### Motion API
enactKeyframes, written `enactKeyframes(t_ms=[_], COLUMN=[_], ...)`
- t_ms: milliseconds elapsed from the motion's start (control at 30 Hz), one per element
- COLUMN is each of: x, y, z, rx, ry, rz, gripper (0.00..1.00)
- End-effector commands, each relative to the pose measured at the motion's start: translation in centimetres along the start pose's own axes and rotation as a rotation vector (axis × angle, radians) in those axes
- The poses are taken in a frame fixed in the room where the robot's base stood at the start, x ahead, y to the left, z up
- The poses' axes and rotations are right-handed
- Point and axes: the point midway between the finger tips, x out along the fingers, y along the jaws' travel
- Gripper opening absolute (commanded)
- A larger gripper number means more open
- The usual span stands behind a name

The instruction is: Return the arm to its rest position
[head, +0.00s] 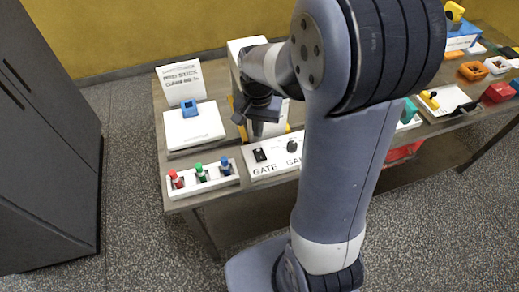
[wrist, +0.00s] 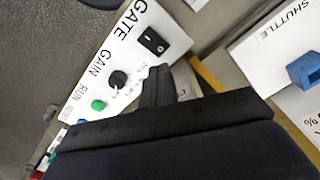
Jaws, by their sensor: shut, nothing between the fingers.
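My gripper (head: 258,118) hangs over the left part of the table, above and behind the white GATE and GAIN panel (head: 271,158). In the wrist view its dark fingers (wrist: 160,90) are together and empty. They point toward the panel (wrist: 120,62), apart from its rocker switch (wrist: 153,41) and its black knob (wrist: 117,80). My arm is bent, with its upper links across the middle of the head view, hiding part of the table.
A white SHUTTLE board with a blue block (head: 190,107) is left of my gripper. A rack holds red, green and blue items (head: 201,173). A sign (head: 181,82) stands behind. Coloured parts and trays (head: 448,99) lie right. A dark cabinet (head: 45,140) stands left.

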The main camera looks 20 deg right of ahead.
Motion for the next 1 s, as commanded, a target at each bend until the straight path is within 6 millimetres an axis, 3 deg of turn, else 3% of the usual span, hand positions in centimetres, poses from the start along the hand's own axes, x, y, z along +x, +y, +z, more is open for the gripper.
enactKeyframes(t_ms=[467, 1000], x=[0.9, 6.7], y=[0.0, 0.0], z=[0.0, 0.0], rx=[0.000, 0.000], ry=[0.000, 0.000], rz=[0.000, 0.000], gripper=[0.00, 0.00])
